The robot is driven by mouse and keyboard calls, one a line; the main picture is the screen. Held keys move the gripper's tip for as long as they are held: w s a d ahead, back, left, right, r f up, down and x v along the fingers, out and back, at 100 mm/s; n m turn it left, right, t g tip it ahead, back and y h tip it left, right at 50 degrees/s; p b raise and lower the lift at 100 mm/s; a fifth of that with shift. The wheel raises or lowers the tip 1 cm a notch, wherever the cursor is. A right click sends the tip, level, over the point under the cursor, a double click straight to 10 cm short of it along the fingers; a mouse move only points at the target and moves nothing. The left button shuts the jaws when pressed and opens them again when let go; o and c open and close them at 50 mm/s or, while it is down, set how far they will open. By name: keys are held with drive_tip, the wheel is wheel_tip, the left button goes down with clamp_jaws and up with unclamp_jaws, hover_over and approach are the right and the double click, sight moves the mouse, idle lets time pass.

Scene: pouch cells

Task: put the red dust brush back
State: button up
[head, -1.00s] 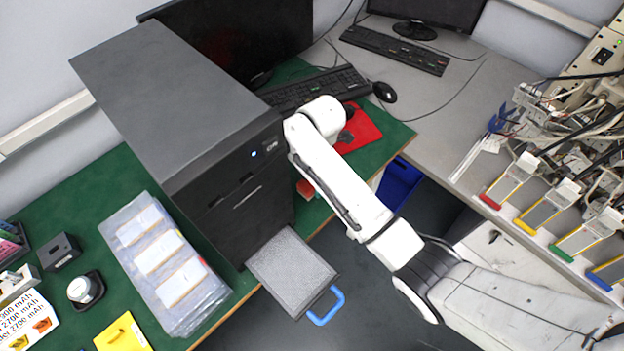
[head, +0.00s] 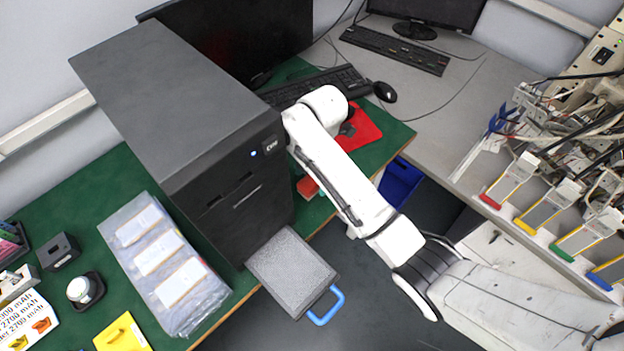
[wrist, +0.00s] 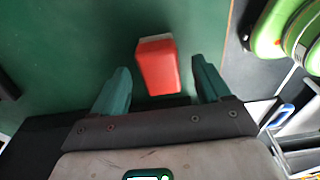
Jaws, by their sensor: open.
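The red dust brush (wrist: 157,66) shows in the wrist view as a red block over the green bench top, between the two teal fingers of my gripper (wrist: 161,72). The fingers are open with a gap on each side of it; I cannot tell how far below them it is. In the head view a red piece, apparently the brush (head: 307,188), lies at the bench's front edge beside the black cabinet, partly covered by my arm.
The black cabinet (head: 185,100) stands left of my arm. A grey tray with a blue handle (head: 290,270) juts out below it. A red mat (head: 362,130) lies behind my arm, and a blue bin (head: 400,184) is below the bench edge.

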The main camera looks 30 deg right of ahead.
drive_tip(key=r+p, duration=0.1)
drive_tip(key=r, duration=0.1)
drive_tip(key=r+p, duration=0.1)
drive_tip(key=r, duration=0.2)
drive_tip(key=d+r+p, duration=0.1)
drive_tip(key=r, duration=0.2)
drive_tip(key=shift+w+r, duration=0.15)
drive_tip(key=shift+r+p, duration=0.65)
drive_tip(key=shift+r, duration=0.1)
drive_tip(key=s+a+f+m+y, duration=0.1)
drive_tip(key=s+a+f+m, duration=0.25)
drive_tip(key=s+m, duration=0.3)
drive_tip(key=s+d+f+m+h, duration=0.1)
drive_tip(key=s+d+m, duration=0.2)
drive_tip(key=s+m, duration=0.2)
drive_tip(key=s+d+m+t, duration=0.1)
drive_tip(key=s+d+m, duration=0.2)
drive_tip(key=s, duration=0.7)
drive_tip(key=s+d+f+m+h, duration=0.1)
drive_tip(key=s+d+m, duration=0.3)
drive_tip(key=s+m, duration=0.4)
drive_tip(key=shift+s+f+h, duration=0.25)
drive_tip(key=shift+f+h, duration=0.05)
drive_tip(key=shift+f, duration=0.05)
drive_tip(key=shift+s, duration=0.1)
